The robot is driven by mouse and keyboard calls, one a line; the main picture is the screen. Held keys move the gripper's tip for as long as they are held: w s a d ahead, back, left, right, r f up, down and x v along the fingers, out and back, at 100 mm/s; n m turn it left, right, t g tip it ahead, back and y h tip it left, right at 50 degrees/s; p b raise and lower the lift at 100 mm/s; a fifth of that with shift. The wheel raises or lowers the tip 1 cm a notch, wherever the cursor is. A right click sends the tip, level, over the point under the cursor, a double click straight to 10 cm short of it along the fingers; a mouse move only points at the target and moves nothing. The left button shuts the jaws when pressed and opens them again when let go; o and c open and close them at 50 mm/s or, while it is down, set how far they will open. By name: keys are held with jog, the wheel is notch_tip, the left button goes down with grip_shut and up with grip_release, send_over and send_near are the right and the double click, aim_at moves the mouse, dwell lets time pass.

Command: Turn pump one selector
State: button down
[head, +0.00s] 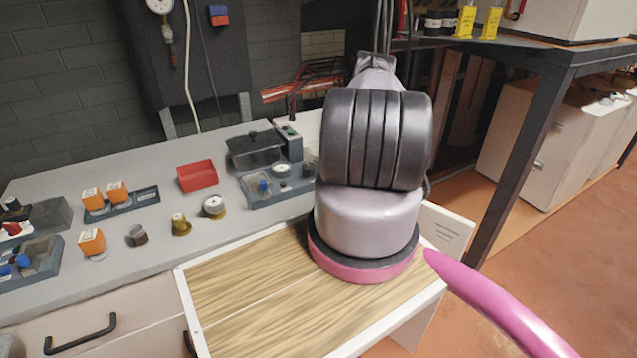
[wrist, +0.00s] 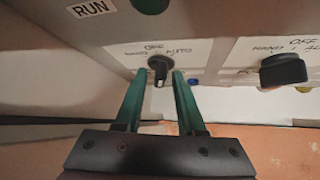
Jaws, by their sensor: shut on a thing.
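In the wrist view, a small black selector knob (wrist: 159,64) sits on a pale panel under a label with OFF and AUTO, its handle lying roughly upright in the picture. My gripper (wrist: 159,76) has its two green fingers on either side of this knob, shut on it. A second black selector knob (wrist: 283,70) is on the right under a similar HAND/OFF label. I cannot read a pump number by either knob. In the head view, my arm hides the gripper and the panel.
A RUN label (wrist: 92,8) and a dark green round part (wrist: 150,5) are above the knob. In the head view, a grey bench (head: 140,180) holds a red tray (head: 197,176), orange blocks and fittings. A dark post (head: 520,150) stands right of my arm. Open floor lies at the right.

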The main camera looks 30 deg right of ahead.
jog(key=shift+n+h, duration=0.4)
jog(key=shift+h, duration=0.4)
jog(key=c, duration=0.9)
grip_release()
jog(key=shift+r, duration=0.1)
jog(key=shift+o, duration=0.2)
